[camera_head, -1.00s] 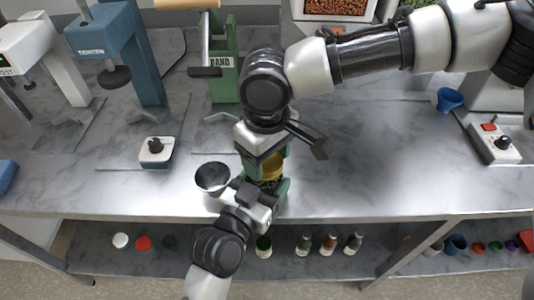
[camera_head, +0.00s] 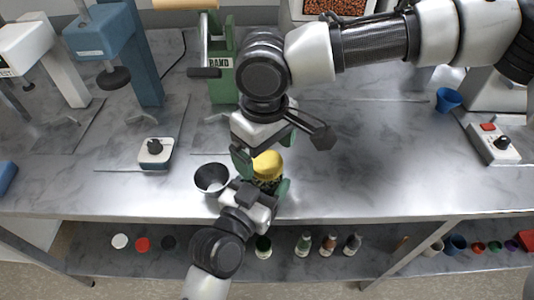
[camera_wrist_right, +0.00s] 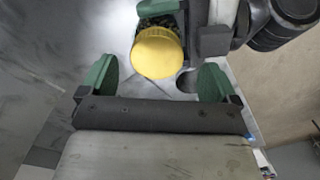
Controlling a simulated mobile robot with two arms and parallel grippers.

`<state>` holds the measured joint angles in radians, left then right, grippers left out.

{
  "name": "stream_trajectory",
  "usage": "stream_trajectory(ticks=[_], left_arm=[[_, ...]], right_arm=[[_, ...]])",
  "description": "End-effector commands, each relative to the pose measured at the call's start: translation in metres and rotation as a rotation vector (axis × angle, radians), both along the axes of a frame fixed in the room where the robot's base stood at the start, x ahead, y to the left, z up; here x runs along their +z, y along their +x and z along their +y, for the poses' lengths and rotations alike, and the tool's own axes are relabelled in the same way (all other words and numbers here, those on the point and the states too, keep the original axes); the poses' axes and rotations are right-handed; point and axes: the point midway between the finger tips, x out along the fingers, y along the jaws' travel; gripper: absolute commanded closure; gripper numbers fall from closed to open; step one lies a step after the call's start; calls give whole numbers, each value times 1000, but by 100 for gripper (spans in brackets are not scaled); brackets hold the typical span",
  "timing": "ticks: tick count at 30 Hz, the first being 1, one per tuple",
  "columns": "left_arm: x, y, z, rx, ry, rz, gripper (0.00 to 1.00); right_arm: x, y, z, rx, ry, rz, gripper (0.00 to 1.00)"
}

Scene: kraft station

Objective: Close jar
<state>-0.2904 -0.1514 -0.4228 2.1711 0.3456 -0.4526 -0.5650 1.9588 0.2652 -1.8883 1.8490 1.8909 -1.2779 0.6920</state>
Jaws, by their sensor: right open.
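A jar with a yellow lid (camera_head: 267,166) stands near the front edge of the steel table, the lid on its top. The lid also shows in the right wrist view (camera_wrist_right: 158,53), with a bit of the dark-looking jar body behind it. My right gripper (camera_head: 265,149) is open just above the lid, its green fingers apart and not touching it. In the wrist view its fingers (camera_wrist_right: 155,83) are spread with nothing between them. My left gripper (camera_head: 268,188) reaches in from the front and is shut around the jar body, which it mostly hides.
A grey metal cup (camera_head: 211,179) stands just left of the jar. A small device with a black knob (camera_head: 155,153) and a green press (camera_head: 223,75) stand further back. A blue cup (camera_head: 448,99) is at the right. Bottles (camera_head: 304,243) and lids stand on the lower shelf.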

Motion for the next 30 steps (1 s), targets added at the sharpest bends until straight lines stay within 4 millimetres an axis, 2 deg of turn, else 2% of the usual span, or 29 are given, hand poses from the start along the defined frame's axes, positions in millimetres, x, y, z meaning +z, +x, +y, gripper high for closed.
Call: stream_trajectory(ticks=[6,12,18,26,27,30], left_arm=[[-2,0,0,0,1,4,99],[-2,0,1,0,1,4,99],[-1,0,1,1,1,3,99],[-1,0,1,1,1,3,99],[-1,0,1,1,1,3,28],[-1,0,1,1,0,2,13]], right_arm=[[48,3,-2,-6,-1,-5,9],[82,3,-2,-7,-4,-6,9],[96,3,-3,-7,-6,-6,9],[97,3,-3,-7,-6,-5,9],[97,3,-3,-7,-6,-6,9],[97,3,-3,-7,-6,-6,9]])
